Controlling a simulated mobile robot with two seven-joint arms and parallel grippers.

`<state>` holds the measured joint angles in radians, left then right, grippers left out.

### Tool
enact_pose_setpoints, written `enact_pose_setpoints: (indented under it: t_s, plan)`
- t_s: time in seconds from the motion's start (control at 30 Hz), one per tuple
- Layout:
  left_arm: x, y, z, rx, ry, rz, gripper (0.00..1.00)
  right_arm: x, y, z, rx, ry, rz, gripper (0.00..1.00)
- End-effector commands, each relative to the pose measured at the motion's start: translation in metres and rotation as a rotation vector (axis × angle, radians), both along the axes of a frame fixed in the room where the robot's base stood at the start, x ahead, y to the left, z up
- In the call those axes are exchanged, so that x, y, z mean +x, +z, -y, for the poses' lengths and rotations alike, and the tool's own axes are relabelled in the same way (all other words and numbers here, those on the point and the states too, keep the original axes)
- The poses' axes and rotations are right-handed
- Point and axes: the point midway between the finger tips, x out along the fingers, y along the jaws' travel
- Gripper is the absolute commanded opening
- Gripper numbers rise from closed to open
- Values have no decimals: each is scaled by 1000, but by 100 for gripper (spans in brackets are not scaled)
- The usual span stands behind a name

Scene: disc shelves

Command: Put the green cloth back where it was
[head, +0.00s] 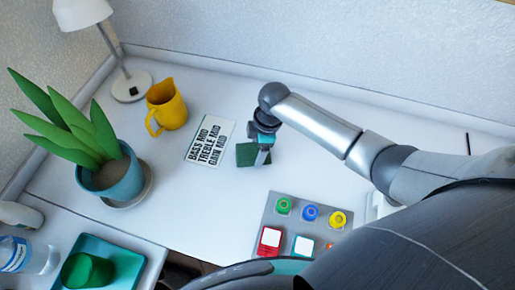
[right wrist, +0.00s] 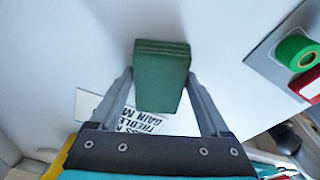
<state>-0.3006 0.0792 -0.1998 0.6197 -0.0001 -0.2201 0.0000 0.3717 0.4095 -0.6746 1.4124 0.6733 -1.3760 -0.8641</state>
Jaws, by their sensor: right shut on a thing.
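The green cloth (right wrist: 162,80) is a dark green folded block between the two fingers of my right gripper (right wrist: 163,88) in the right wrist view. In the head view the cloth (head: 246,155) shows beside the fingers of the right gripper (head: 262,157), over the white table to the right of the printed card. The right gripper is shut on it. I cannot tell whether the cloth touches the table. My left gripper is not in view.
A printed card (head: 210,141), a yellow jug (head: 166,105), a potted plant (head: 113,176) and a lamp (head: 131,86) stand left. A grey panel with coloured knobs (head: 284,226) lies nearer. A teal tray (head: 122,262) holds a green cup (head: 86,270). The table's back is clear.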

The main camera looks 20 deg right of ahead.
Motion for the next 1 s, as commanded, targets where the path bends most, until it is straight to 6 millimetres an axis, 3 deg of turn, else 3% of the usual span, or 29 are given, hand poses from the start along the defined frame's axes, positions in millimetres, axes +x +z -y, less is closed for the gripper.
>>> enact_pose_setpoints:
  t_s: [0.2,0.23,0.4,0.77,1.0]
  plan:
    - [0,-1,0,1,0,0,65,0,-3,0,0,0,0,10]
    - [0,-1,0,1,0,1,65,0,-3,0,0,0,0,81]
    - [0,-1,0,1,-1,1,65,0,-3,0,0,0,0,100]
    - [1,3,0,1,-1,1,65,0,6,1,0,0,1,100]
    - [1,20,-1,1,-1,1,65,0,54,9,0,0,4,100]
